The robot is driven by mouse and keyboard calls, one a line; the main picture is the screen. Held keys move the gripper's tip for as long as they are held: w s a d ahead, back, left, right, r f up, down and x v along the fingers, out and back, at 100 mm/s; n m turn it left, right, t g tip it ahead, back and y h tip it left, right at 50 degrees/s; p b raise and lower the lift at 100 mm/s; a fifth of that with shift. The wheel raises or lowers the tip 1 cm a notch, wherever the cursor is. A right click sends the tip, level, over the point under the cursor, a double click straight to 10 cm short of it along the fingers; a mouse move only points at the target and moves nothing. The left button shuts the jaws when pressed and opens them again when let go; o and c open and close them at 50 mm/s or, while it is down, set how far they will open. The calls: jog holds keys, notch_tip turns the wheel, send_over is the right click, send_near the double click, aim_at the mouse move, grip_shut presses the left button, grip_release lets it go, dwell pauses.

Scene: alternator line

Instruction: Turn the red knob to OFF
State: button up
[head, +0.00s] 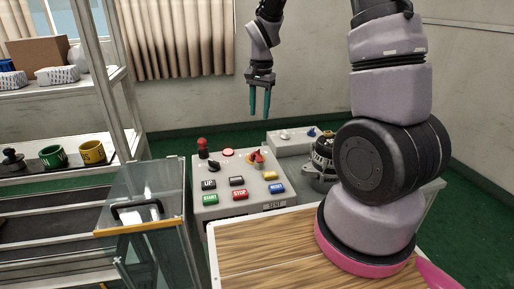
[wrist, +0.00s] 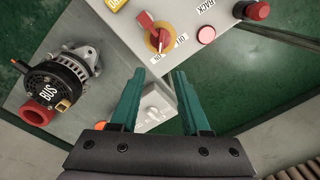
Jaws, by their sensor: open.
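The red knob (head: 257,159) sits on a yellow round base at the back right of the grey control panel (head: 212,183). In the wrist view the red knob (wrist: 154,33) is at the top, with small white labels beside it; one seems to read OFF. My gripper (head: 260,114) hangs above and behind the panel, fingers pointing down, apart from the knob. In the wrist view my gripper (wrist: 161,75) has its two teal fingers open with nothing between them. The knob lies ahead of the fingertips.
The panel also bears a red joystick (head: 202,145), a red round button (head: 228,152), a black knob (head: 214,166) and several coloured buttons. An alternator (wrist: 68,75) stands beside it. A second grey box (head: 291,142) is behind. A glass guard (head: 142,215) stands left.

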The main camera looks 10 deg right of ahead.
send_near(257, 150)
jog(key=shift+g, duration=0.3)
jog(key=f, duration=0.8)
jog(key=shift+w+a+f, duration=0.1)
jog(key=shift+w+f, duration=0.2)
jog(key=shift+f, duration=0.1)
grip_shut()
